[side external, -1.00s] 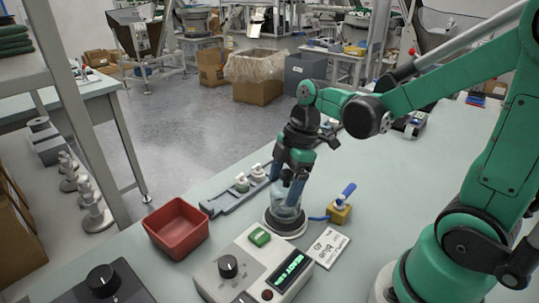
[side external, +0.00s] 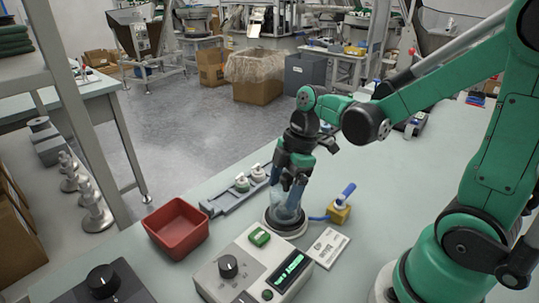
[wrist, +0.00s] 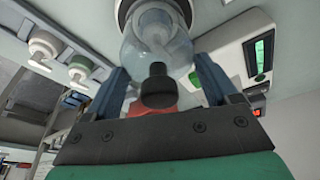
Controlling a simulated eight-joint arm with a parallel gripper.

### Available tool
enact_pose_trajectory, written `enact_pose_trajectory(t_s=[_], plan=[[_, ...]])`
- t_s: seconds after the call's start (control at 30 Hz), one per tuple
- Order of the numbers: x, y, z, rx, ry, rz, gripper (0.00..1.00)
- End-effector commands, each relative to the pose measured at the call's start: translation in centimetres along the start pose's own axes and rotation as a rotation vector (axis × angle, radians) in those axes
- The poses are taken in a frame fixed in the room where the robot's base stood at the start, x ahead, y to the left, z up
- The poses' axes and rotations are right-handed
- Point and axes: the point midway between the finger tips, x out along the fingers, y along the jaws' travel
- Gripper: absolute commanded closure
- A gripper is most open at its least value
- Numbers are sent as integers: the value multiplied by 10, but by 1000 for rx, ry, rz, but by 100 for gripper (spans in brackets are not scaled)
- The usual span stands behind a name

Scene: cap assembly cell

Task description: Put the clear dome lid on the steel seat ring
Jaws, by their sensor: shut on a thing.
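The clear dome lid (side external: 286,208) is between the fingers of my gripper (side external: 288,194), at the steel seat ring (side external: 285,226) on the table. In the wrist view, the lid (wrist: 168,52) shows bluish and see-through between the two blue fingers of my gripper (wrist: 160,66), with a dark knob towards me. The seat ring (wrist: 123,10) shows just beyond the lid. The lid looks set down on or in the ring, but I cannot tell whether its rim is fully seated.
A control box (side external: 238,268) with a lit green display stands in front of the ring. A red bin (side external: 178,232) is left, and a grey rail with white-topped parts (side external: 232,196) behind left. A yellow block with a blue lever (side external: 339,212) and a printed card (side external: 328,246) lie right.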

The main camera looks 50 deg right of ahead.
Motion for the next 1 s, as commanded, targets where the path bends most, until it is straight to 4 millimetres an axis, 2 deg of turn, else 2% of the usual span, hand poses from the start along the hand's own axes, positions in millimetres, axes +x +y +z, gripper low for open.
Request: enact_pose_trajectory(t_s=[0.33,0.37,0.4,0.43,0.7,1.0], plan=[[3,0,1,0,0,0,72],[3,0,1,0,0,0,14],[3,0,1,0,0,0,3],[3,0,1,0,0,0,0],[1,0,0,0,0,0,0],[-23,0,-6,0,0,0,0]])
